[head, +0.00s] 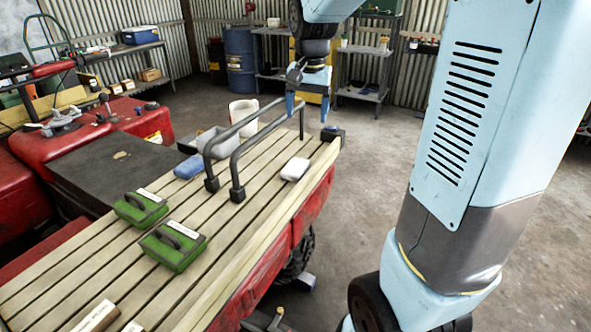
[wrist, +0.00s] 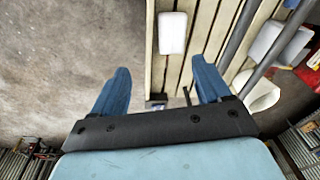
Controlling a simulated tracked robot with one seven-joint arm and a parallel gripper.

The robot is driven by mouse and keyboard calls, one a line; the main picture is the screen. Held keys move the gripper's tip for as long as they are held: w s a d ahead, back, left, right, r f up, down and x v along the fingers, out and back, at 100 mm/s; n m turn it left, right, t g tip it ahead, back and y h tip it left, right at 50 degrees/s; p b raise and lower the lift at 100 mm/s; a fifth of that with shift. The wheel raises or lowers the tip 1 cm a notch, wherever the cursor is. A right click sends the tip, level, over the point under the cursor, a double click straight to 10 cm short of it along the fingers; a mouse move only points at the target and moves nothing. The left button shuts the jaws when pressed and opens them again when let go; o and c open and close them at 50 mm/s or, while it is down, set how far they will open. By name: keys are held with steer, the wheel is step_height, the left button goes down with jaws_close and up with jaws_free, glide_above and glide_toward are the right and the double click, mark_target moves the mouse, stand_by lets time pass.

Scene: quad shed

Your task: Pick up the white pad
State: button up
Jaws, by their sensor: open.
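The white pad (head: 295,169) lies flat on the slatted wooden deck (head: 225,245), near its right edge and just right of the metal rails. In the wrist view the pad (wrist: 172,33) lies on the slats, beyond my fingertips and roughly between their lines. My gripper (head: 308,108) hangs above the far end of the deck, fingers pointing down. It is open and empty, apart from the pad. In the wrist view both blue fingers of my gripper (wrist: 161,70) are spread wide with nothing between them.
Grey bent rails (head: 235,150) rise from the deck left of the pad. A blue block (head: 190,167), a grey bin (head: 213,143) and a white container (head: 243,111) stand past them. Green handled blocks (head: 172,246) sit nearer. Open concrete floor lies right of the deck.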

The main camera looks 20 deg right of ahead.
steer(key=m+g, duration=0.1)
steer(key=m, duration=0.1)
glide_above(298, 163)
step_height(298, 163, down, 6)
step_height(298, 163, down, 14)
steer(key=shift+r, duration=0.25)
steer(key=shift+c, duration=0.2)
steer(key=c, duration=0.6)
steer(key=shift+c, duration=0.2)
step_height(298, 163, up, 10)
stand_by(0.4)
